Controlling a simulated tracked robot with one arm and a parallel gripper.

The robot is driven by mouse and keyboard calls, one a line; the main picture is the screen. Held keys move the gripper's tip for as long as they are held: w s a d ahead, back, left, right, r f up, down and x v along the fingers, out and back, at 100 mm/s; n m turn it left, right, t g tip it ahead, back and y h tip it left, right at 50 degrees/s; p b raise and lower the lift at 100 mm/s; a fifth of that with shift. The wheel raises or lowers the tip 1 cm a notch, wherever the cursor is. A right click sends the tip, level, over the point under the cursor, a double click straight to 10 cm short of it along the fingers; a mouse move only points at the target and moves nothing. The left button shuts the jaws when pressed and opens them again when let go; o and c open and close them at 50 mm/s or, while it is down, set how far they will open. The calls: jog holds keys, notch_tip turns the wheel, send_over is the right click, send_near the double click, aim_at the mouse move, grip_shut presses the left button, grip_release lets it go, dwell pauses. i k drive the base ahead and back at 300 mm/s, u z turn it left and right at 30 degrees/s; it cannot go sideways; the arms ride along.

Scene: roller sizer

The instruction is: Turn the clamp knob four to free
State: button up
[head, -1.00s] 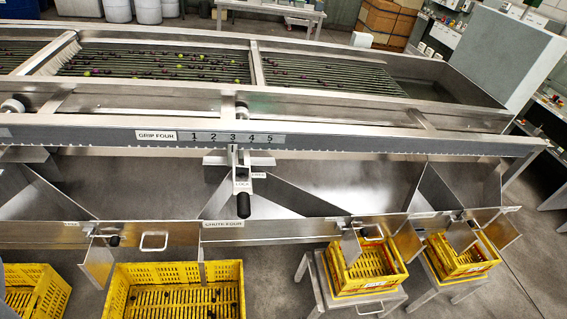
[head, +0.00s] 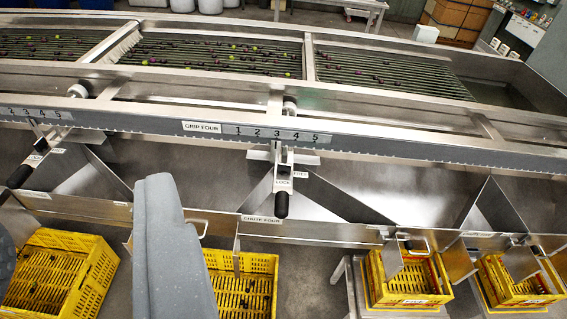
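The clamp knob four (head: 281,204) is a black handle on a metal lever below the scale plate (head: 278,134) marked 1 to 5 and labelled "GRIP FOUR" (head: 202,127). It points down, in line with the "LOCK" tag (head: 282,183); the "FREE" tag (head: 300,174) sits up and to the right. The pointer above it stands near 3. A grey rounded part of my arm or gripper (head: 172,245) rises at the lower left, left of the knob and apart from it. Another grey part shows at the left edge. Whether the fingers are open is not clear.
A second black-handled clamp (head: 20,176) sits at the left. Metal dividers and the chute panel labelled "CHUTE FOUR" (head: 262,219) lie below the rail. Yellow crates (head: 65,268) stand under the chutes, two at the right on stands. The space around the knob looks clear.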

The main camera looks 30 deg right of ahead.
aim_at(284, 169)
jog(key=i, duration=0.9)
